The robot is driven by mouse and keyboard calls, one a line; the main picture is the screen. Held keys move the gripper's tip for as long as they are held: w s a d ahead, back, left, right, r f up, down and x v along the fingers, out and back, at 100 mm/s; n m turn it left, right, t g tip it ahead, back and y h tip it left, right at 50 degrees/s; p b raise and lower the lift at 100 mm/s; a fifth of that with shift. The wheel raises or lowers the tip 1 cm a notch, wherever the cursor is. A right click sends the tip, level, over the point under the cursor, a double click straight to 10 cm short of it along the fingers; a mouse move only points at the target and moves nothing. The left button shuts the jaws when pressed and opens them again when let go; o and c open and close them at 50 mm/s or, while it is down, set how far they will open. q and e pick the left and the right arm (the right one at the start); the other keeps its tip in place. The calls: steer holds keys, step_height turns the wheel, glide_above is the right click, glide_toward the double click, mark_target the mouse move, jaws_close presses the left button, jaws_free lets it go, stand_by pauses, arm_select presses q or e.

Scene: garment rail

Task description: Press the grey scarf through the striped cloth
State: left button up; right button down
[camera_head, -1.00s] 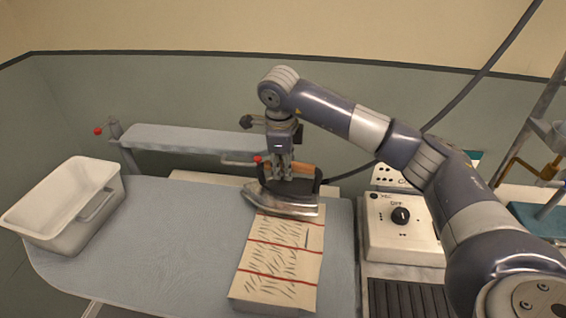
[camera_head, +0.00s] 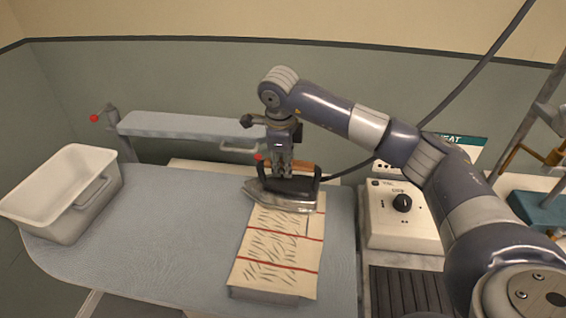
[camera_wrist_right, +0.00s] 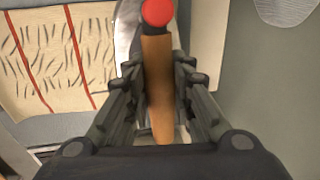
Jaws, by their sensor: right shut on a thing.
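The striped cloth (camera_head: 275,262), cream with red stripes and dark dashes, lies on the blue-grey ironing board (camera_head: 180,215). It also shows in the right wrist view (camera_wrist_right: 50,55). A grey edge under its near end may be the scarf, which is otherwise hidden. An iron (camera_head: 285,199) with a metal sole sits at the far end of the cloth; I cannot tell whether it presses on it. My right gripper (camera_head: 284,172) is shut on the iron's orange-brown handle (camera_wrist_right: 157,85). My left gripper is not in view.
A white tub (camera_head: 62,195) stands on the board's left end. A narrow sleeve board (camera_head: 190,126) lies behind. A control box with a dial (camera_head: 402,225) stands to the right, with a dark ribbed rest (camera_head: 405,292) in front. A cable rises behind my arm.

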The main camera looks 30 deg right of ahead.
steer(key=shift+w+f+b, duration=0.1)
steer(key=shift+f+b, duration=0.5)
steer(key=shift+b, duration=0.05)
stand_by(0.4)
steer(key=shift+s+f, duration=0.2)
steer(key=shift+s, duration=0.05)
stand_by(2.4)
steer(key=shift+r, duration=0.15)
steer(key=shift+w+r+p, duration=0.25)
steer(key=shift+r+p, duration=0.25)
steer(key=shift+r, duration=0.2)
steer(key=shift+s+r, duration=0.1)
steer(key=shift+r, duration=0.3)
steer(key=s+a, duration=0.4)
steer(key=s, duration=0.1)
steer(key=shift+s, duration=0.3)
steer(key=shift+a+f+b, duration=0.1)
steer(key=shift+f+b, duration=0.85)
steer(key=shift+f, duration=0.1)
steer(key=shift+s+f, duration=0.1)
stand_by(1.1)
